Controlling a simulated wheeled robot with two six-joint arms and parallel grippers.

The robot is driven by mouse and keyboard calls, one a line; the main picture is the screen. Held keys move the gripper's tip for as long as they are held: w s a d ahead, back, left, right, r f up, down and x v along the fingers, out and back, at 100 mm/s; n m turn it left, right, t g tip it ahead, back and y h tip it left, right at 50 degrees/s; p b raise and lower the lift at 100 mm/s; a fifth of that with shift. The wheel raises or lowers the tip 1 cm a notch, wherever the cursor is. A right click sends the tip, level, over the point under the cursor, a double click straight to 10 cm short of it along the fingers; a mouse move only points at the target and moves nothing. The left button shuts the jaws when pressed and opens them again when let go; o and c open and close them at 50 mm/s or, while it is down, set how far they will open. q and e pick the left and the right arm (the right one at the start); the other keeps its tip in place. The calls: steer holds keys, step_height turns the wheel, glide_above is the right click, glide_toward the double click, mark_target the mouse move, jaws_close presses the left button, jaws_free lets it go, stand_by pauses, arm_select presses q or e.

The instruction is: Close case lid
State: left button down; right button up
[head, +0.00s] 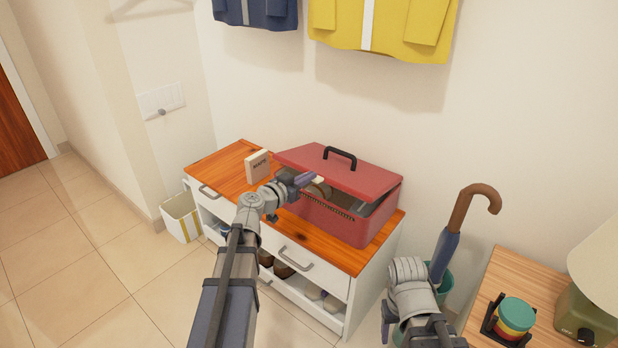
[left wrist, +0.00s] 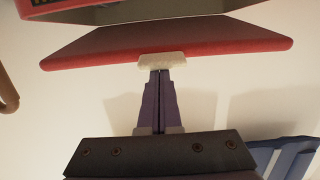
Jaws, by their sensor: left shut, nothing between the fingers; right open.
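A red case (head: 335,222) stands on the wooden top of a white cabinet. Its red lid (head: 365,178), with a black handle (head: 341,155), is tilted partly open, with a gap at the front showing things inside. My left gripper (head: 312,178) is shut and empty at the lid's front edge. In the left wrist view the closed fingertips (left wrist: 160,72) are at the pale latch (left wrist: 162,60) on the red lid's edge (left wrist: 220,44); I cannot tell whether they touch. My right gripper (head: 386,325) is open, low in front of the umbrella, away from the case.
A small box (head: 257,167) stands left of the case on the cabinet top (head: 228,165). An umbrella (head: 455,235) stands right of the cabinet. A side table (head: 545,285) with stacked coasters (head: 514,317) and a lamp (head: 590,305) is at right. Jackets hang above.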

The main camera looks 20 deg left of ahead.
step_height(320, 180, down, 8)
steer(key=b, duration=0.6)
steer(key=shift+s+r, duration=0.25)
steer(key=shift+s, duration=0.1)
steer(key=shift+a+b, duration=0.1)
steer(key=shift+b, duration=0.2)
steer(key=shift+r, duration=0.1)
